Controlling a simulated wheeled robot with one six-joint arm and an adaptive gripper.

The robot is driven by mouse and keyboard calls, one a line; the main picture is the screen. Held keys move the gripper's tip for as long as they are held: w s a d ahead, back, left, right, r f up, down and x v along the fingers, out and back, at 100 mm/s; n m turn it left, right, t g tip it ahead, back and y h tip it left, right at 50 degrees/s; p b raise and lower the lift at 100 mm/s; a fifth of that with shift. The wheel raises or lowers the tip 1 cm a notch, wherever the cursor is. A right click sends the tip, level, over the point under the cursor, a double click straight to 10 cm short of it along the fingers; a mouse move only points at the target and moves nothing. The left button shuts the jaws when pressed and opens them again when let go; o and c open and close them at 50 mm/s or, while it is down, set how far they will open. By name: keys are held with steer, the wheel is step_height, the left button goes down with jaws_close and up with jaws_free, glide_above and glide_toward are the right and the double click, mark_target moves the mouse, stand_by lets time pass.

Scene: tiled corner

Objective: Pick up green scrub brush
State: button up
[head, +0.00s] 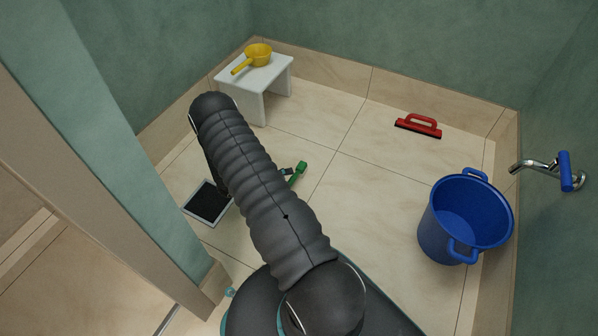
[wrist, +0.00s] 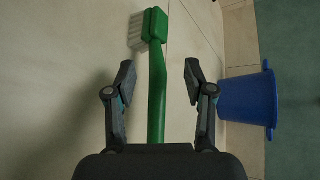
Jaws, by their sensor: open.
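The green scrub brush (wrist: 156,85) lies on the tiled floor in the wrist view, its head with pale bristles at the top and its handle running down between my fingers. My gripper (wrist: 159,78) is open, with one finger on each side of the handle and a gap on both sides. The lower end of the handle is hidden behind the gripper body. In the head view, a green part of the brush (head: 298,173) shows just right of my arm; the rest is hidden by the arm. My gripper is mostly hidden there too.
A blue bucket (head: 438,229) stands at the right, below a wall tap (head: 541,167). A red-handled tool (head: 419,126) lies near the back wall. A white stool (head: 281,79) holds a yellow scoop (head: 258,54). A dark floor panel (head: 208,203) lies left of my arm.

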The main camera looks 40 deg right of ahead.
mark_target(301, 168)
steer(key=x, duration=0.5)
steer(key=shift+a+f+b, duration=0.15)
steer(key=shift+f+b, duration=0.2)
steer(key=shift+b, duration=0.05)
jaws_close()
